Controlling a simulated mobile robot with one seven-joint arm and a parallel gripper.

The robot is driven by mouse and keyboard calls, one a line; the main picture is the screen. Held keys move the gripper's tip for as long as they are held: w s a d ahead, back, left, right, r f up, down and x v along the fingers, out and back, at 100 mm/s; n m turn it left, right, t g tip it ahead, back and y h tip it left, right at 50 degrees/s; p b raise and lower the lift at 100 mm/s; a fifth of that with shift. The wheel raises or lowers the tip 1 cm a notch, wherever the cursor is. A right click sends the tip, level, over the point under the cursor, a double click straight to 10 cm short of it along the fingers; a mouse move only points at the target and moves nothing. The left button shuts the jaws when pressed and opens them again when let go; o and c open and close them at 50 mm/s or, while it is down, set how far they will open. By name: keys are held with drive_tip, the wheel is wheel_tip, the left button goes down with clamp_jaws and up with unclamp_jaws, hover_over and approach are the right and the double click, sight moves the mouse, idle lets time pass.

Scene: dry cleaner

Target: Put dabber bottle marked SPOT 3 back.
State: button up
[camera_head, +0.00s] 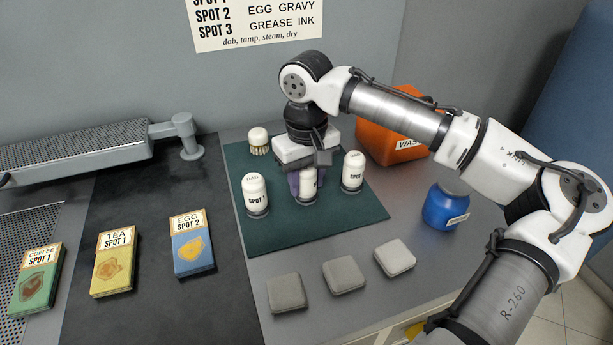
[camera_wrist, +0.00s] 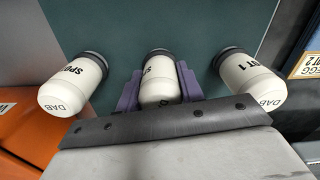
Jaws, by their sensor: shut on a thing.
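My gripper (camera_head: 307,180) reaches down over the green mat, with its purple fingers shut on the middle white dabber bottle (camera_head: 309,187). In the wrist view the fingers lie on both sides of this bottle (camera_wrist: 160,88).
The green mat (camera_head: 282,239) also carries a brush (camera_head: 259,141). An orange container (camera_head: 385,139) and a blue jar (camera_head: 445,207) stand right. Several grey pads (camera_head: 344,275) lie in front. Coffee, tea and egg packs (camera_head: 193,243) lie left, near a steel arm (camera_head: 180,134).

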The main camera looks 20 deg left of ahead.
drive_tip(key=shift+f, duration=0.15)
drive_tip(key=o, duration=1)
wheel_tip(320, 180, up, 12)
drive_tip(key=shift+r+b, duration=0.25)
drive_tip(key=shift+b, duration=0.3)
